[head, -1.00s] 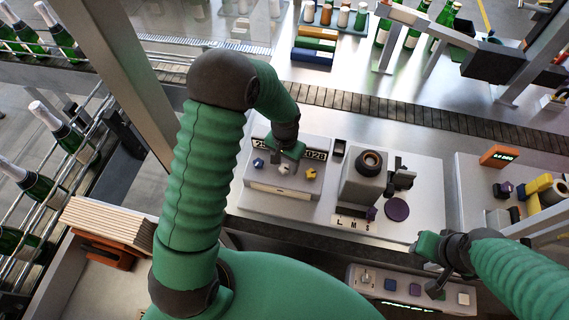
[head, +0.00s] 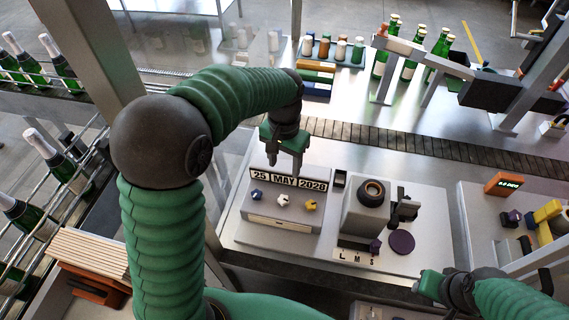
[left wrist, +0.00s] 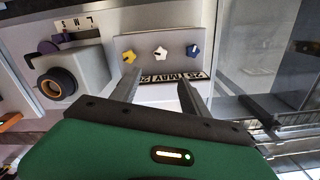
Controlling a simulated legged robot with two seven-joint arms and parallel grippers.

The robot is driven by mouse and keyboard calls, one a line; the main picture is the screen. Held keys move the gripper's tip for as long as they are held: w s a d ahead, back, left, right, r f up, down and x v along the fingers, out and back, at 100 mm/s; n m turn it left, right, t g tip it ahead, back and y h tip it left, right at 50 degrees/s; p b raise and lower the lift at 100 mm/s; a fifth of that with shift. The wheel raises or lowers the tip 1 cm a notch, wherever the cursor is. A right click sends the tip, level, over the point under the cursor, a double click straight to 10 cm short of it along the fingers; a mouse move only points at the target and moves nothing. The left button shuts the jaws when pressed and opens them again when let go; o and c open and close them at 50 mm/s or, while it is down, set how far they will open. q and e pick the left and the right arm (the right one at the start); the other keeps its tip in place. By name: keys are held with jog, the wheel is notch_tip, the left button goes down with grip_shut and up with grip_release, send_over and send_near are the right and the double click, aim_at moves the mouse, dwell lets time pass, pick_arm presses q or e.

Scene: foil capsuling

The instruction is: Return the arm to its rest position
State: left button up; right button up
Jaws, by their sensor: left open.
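My left arm comes in from the left in the head view and arches over to the left gripper (head: 284,165). That gripper points down, open and empty, above the back of the date panel (head: 283,220), apart from it as far as I can tell. The panel reads 25 MAY 2028 and carries a blue, a white and a yellow knob. In the left wrist view the open fingers (left wrist: 158,92) frame the date strip (left wrist: 172,78), with nothing between them. My right gripper (head: 428,286) is at the lower right; its fingers are too small to judge.
Right of the panel stands a grey unit with a dark round opening (head: 373,190) and a purple disc (head: 401,241). A conveyor (head: 420,145) runs behind. Green bottles (head: 412,55) stand at the back, and more lie on the left rack (head: 40,215). A metal post (head: 95,50) rises near my left arm.

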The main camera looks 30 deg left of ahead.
pick_arm(q)
jog(key=shift+r, duration=0.45)
jog(key=shift+w, duration=0.1)
jog(key=s+d+f+t+b, duration=0.1)
jog(key=s+f+b, duration=0.3)
jog(key=f, duration=0.2)
jog(key=s+d+f+b, duration=0.1)
jog(key=s+f+b, duration=0.2)
jog(key=f, duration=0.4)
jog(key=s+d+f+t+b, duration=0.1)
jog(key=s+f+b, duration=0.3)
jog(key=s+f, duration=0.1)
jog(key=shift+s+d+f+n+t+b, duration=0.2)
jog(key=shift+s+f+n+t+b, duration=0.15)
jog(key=shift+f, duration=0.3)
jog(key=shift+s, duration=0.1)
jog(key=shift+a, duration=0.1)
